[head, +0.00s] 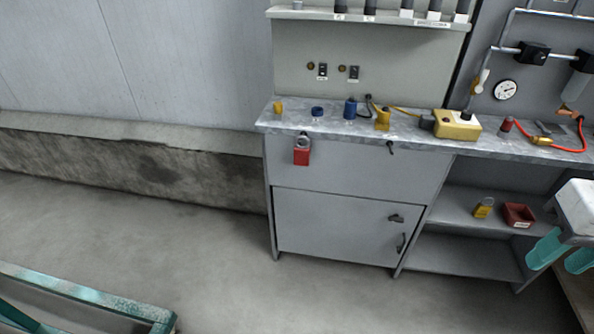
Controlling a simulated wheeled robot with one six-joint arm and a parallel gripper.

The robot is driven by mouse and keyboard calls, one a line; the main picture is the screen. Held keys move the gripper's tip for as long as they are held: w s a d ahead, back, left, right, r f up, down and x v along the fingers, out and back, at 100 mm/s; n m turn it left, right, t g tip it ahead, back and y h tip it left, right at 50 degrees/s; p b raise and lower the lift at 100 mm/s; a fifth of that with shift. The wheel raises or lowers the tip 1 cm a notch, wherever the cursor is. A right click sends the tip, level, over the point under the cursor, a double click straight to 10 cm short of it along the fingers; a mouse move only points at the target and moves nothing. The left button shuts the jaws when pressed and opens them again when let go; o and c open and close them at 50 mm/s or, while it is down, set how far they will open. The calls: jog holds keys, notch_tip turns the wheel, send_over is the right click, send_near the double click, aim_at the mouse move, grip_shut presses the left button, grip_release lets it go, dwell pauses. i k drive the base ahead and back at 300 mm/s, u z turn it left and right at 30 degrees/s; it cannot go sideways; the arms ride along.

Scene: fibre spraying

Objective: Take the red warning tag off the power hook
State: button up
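A red tag (302,156) with a pale grey loop at its top hangs on the front of the grey workbench (345,165), near its left end, just below the worktop edge. The hook behind the loop is too small to make out clearly. My gripper (555,262) is at the right edge of the head view, with a white body and two teal fingers. The fingers are apart with nothing seen between them. It is far to the right of the tag and not touching it.
On the worktop stand small yellow and blue items, a yellow control box (457,124) and a red hose (563,140). A yellow padlock (483,209) and red bin (518,214) sit on the shelf. Floor before the bench is clear; a teal frame (90,290) stands lower left.

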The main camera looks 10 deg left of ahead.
aim_at(301, 153)
jog(key=z, duration=0.55)
jog(key=i, duration=0.75)
jog(key=u, duration=0.7)
jog(key=i, duration=0.4)
jog(key=u, duration=0.5)
